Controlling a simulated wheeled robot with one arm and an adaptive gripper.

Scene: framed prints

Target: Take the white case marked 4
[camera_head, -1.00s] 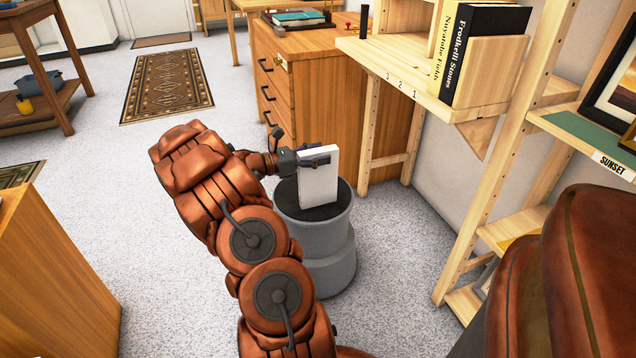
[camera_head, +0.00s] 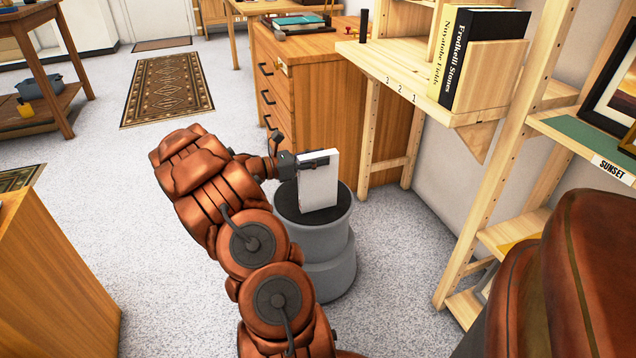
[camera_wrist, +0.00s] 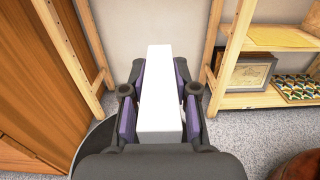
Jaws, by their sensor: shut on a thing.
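A white case (camera_head: 320,188) stands upright over the dark top of a grey round stand (camera_head: 330,250). I cannot tell whether its base touches the top. My gripper (camera_head: 313,161) is shut on the upper part of the case, coming from the left. In the wrist view the case (camera_wrist: 160,70) sits between the two purple-padded fingers of my gripper (camera_wrist: 159,100). No number shows on the faces in view, so the mark 4 cannot be read.
A wooden drawer cabinet (camera_head: 320,90) stands behind the stand. To the right, a pale wooden shelf (camera_head: 400,75) marked 3, 2, 1 holds upright books (camera_head: 485,50). A wooden cabinet (camera_head: 60,270) is at the lower left. Carpet is free between.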

